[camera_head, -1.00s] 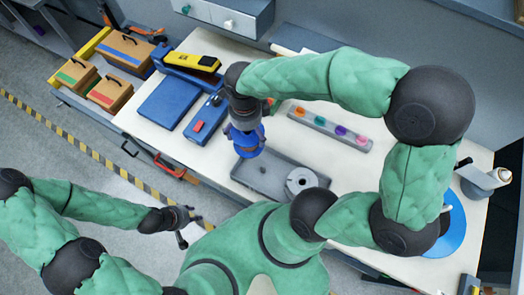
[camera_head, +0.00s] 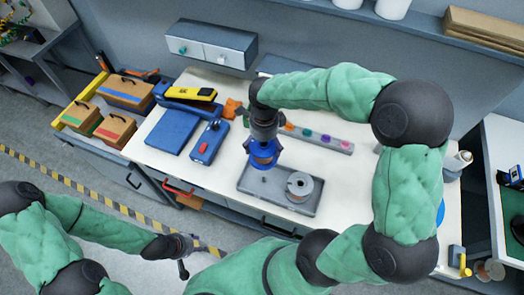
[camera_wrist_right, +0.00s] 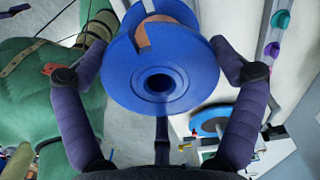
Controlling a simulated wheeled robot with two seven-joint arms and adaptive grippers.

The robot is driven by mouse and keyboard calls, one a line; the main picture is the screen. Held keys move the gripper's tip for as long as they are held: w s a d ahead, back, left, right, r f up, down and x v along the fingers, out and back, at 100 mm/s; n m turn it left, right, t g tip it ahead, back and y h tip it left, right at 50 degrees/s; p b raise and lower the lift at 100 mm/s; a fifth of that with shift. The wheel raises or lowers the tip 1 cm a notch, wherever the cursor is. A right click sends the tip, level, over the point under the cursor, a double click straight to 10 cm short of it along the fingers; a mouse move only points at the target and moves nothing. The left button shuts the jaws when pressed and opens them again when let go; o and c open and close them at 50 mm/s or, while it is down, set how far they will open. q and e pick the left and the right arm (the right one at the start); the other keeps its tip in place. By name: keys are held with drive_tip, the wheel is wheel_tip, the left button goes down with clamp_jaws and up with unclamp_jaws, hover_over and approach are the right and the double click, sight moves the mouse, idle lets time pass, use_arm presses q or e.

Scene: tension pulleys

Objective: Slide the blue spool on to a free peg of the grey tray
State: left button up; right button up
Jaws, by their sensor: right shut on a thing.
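The blue spool (camera_head: 263,154) is held by my right gripper (camera_head: 264,140) over the back left part of the grey tray (camera_head: 247,190). In the right wrist view the blue spool (camera_wrist_right: 125,70) sits between the two purple fingers of the right gripper (camera_wrist_right: 160,65), its centre hole facing the camera and some copper winding showing. A pale spool with copper winding (camera_head: 299,187) stands in the right part of the tray. A small dark peg (camera_head: 264,180) seems to show at the left, below the blue spool. My left gripper (camera_head: 183,262) hangs at the lower left, away from the table; its fingers are too small to read.
A grey strip with coloured knobs (camera_head: 318,138) lies behind the tray. A blue and grey device (camera_head: 209,142), a blue flat box (camera_head: 173,131) and a yellow-topped tool (camera_head: 190,95) are to the left. Wooden boxes (camera_head: 114,130) stand further left.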

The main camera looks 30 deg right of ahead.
drive_tip(key=shift+s+d+r, duration=0.1)
drive_tip(key=shift+s+d, duration=0.05)
wheel_tip(320, 180, down, 3)
drive_tip(key=shift+f+b, duration=0.1)
drive_tip(key=shift+b, duration=0.9)
drive_tip(key=shift+f+b, duration=1)
drive_tip(key=shift+f, duration=0.9)
drive_tip(key=shift+f+b, duration=0.2)
drive_tip(key=shift+b, duration=0.15)
drive_tip(key=shift+b, duration=0.4)
drive_tip(key=shift+f, duration=0.2)
drive_tip(key=shift+f+b, duration=0.4)
drive_tip(key=shift+b, duration=0.2)
